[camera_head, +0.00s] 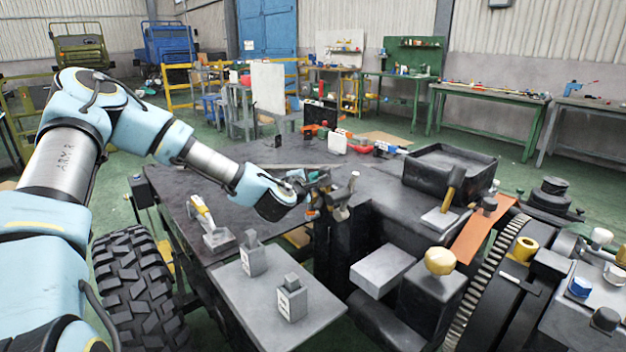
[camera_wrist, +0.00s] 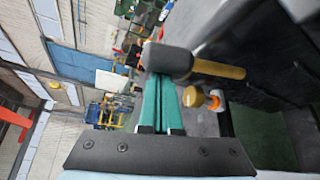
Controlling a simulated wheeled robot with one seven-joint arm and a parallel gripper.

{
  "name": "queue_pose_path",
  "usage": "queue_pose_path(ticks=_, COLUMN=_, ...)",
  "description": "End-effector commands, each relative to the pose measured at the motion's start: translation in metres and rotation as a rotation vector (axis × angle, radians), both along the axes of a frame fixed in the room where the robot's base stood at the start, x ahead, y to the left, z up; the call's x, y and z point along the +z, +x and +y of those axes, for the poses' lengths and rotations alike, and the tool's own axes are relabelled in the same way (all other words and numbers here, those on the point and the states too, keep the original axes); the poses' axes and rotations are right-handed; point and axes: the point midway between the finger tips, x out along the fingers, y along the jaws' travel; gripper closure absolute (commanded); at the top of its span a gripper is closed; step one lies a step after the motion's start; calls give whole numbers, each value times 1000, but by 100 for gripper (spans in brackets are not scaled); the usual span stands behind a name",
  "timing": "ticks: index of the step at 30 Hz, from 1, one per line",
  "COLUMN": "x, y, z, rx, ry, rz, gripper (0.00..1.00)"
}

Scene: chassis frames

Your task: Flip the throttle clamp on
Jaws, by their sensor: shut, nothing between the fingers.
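My gripper (camera_head: 316,180) is at the middle of the dark chassis deck, at its inner edge. In the wrist view, its green fingers (camera_wrist: 161,80) lie side by side, shut and empty. A dark rounded lever head with a brass-coloured shaft (camera_wrist: 220,69) crosses just past the fingertips; I cannot tell if they touch. A brass knob (camera_wrist: 194,97) is right of the fingers. In the head view, a small cluster of dark and brass levers (camera_head: 341,197) stands beside my gripper, partly hidden by it. No label shows which one is the throttle clamp.
A yellow-handled lever (camera_head: 203,210) stands on the deck at left. Two grey blocks (camera_head: 291,299) sit on a grey plate in front. A black tray (camera_head: 450,171) and a brass-handled lever (camera_head: 451,188) are at right. An open gap lies between the deck and the right machinery.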

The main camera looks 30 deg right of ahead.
Motion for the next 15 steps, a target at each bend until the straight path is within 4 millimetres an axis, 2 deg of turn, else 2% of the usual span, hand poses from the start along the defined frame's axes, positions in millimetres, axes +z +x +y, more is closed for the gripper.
queue_pose_path(ticks=15, x=6, y=-32, z=-7, rx=-3, ry=0, rz=0, gripper=100)
